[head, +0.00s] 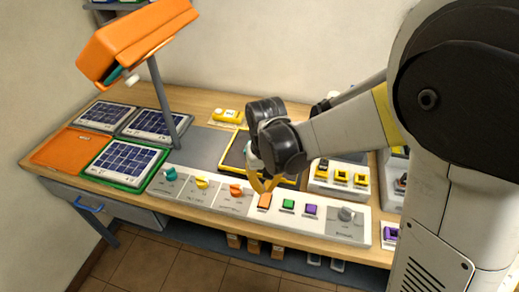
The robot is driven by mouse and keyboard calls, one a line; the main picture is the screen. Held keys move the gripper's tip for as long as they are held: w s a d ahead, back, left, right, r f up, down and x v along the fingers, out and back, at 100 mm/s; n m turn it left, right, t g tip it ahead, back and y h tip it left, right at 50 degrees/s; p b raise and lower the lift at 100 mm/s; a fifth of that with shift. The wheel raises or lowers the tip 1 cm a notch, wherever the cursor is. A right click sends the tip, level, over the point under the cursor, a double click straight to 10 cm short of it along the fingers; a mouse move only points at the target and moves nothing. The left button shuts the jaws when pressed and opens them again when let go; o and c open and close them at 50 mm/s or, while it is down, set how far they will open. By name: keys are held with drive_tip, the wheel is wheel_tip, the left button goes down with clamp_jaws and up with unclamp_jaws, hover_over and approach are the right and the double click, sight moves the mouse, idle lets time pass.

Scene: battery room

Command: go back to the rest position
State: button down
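My arm comes in from the right in the head view and reaches over the workbench (330,238). My gripper (262,187) points down just above the front control panel (215,200), close to its orange square button (265,201). The gripper's yellowish fingers show only in part below the black wrist. I cannot tell whether they are open or shut, or whether they touch the button.
The panel also holds teal (170,173), yellow (202,182) and orange (236,190) knobs, and green (288,204) and purple (311,210) buttons. Solar panels (122,162) lie at the left. An orange lamp (135,40) on a grey post overhangs the bench. A yellow-edged black tray (233,158) lies behind.

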drive_tip(key=shift+r, duration=0.1)
drive_tip(key=s+d+r+m+t+b, duration=0.2)
drive_tip(key=s+d+r+t, duration=0.5)
drive_tip(key=s+d+r, duration=0.4)
drive_tip(key=shift+d+r+b, duration=0.2)
drive_tip(key=shift+d+b, duration=0.3)
drive_tip(key=shift+d, duration=0.75)
